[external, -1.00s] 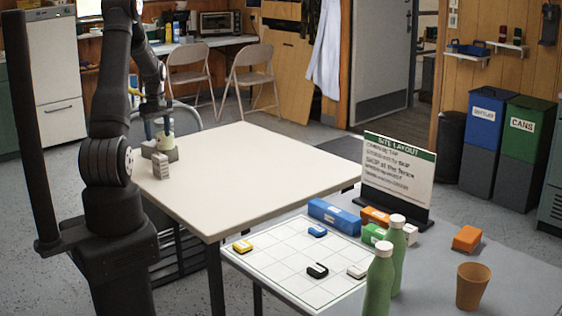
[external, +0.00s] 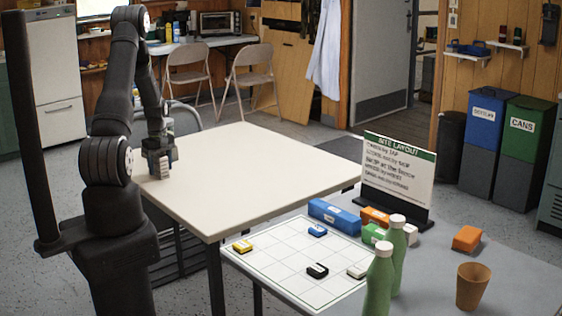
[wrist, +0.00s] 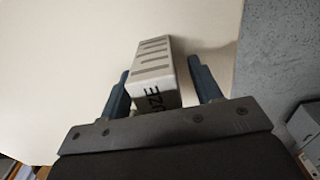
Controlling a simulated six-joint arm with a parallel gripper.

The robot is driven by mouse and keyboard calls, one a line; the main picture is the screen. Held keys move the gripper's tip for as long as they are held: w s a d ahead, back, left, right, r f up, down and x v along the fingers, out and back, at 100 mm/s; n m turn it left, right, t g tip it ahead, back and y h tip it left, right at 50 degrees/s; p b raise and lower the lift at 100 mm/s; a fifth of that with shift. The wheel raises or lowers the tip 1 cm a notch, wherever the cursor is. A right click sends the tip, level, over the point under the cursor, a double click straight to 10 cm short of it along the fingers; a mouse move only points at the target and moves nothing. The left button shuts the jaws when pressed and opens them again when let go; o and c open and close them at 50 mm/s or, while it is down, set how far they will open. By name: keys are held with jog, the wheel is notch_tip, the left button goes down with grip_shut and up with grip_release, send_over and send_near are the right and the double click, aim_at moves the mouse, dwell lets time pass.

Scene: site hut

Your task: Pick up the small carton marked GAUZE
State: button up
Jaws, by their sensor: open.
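The small pale carton (wrist: 158,62) stands on the cream table, with grey stripes on one side. Dark letters on its near face, partly cut off, look like the end of GAUZE. My gripper (wrist: 160,68) is open, with one blue finger on each side of the carton. There is a small gap on the right; I cannot tell whether the left finger touches. In the external view my gripper (external: 157,150) is low over the table's left part, and the carton (external: 165,168) shows only partly beneath it.
The cream table (external: 260,165) is otherwise clear. A grey table to the right holds a gridded board (external: 290,262) with small coloured blocks, a sign (external: 398,172), green bottles (external: 379,285) and a brown cup (external: 472,286). Folding chairs (external: 252,78) stand behind.

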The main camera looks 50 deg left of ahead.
jog(key=c, duration=1)
jog(key=shift+c, duration=0.3)
jog(key=shift+r, duration=0.15)
